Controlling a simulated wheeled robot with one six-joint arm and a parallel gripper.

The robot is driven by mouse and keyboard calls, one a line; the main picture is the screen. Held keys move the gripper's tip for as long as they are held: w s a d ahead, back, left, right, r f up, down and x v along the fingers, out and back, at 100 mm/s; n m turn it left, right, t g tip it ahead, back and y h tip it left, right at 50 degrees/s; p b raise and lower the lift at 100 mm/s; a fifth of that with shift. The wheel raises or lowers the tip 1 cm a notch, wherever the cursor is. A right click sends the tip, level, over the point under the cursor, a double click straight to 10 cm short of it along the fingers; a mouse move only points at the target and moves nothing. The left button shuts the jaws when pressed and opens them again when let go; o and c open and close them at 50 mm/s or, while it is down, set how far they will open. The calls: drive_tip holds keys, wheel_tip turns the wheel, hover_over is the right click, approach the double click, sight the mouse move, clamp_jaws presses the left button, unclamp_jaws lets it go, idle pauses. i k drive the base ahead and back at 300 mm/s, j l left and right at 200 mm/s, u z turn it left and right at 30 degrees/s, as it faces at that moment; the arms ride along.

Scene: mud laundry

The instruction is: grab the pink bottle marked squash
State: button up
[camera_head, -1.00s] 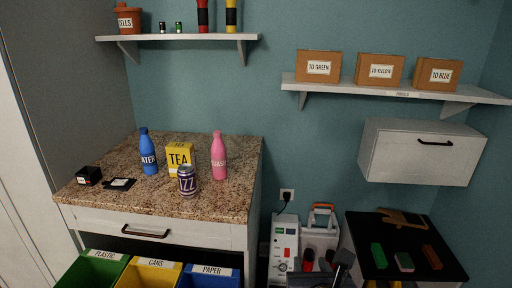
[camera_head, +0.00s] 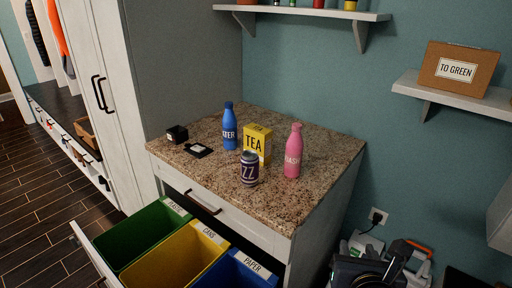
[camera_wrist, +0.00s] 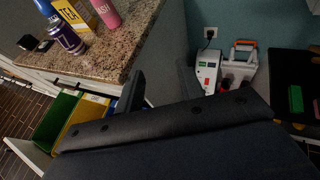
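The pink bottle marked squash (camera_head: 293,152) stands upright on the granite counter (camera_head: 220,190), right of the yellow tea box (camera_head: 257,143) and the purple can (camera_head: 249,169). Its label is only partly readable. In the wrist view the bottle (camera_wrist: 106,13) is cut off by the top edge. My gripper (camera_head: 372,272) is low at the bottom right of the head view, well apart from the bottle. Nothing held is visible.
A blue water bottle (camera_head: 229,128) and small black items (camera_head: 198,150) stand left on the counter. Below it, an open drawer holds green (camera_head: 140,237), yellow (camera_head: 180,262) and blue bins. A shelf (camera_head: 300,12) hangs above. A box-shaped device (camera_wrist: 207,72) stands right of the counter.

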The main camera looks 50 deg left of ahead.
sight(293, 150)
drive_tip(key=i+j+u, duration=0.4)
drive_tip(key=i, duration=0.2)
drive_tip(key=i+u, duration=0.4)
drive_tip(key=i, duration=0.2)
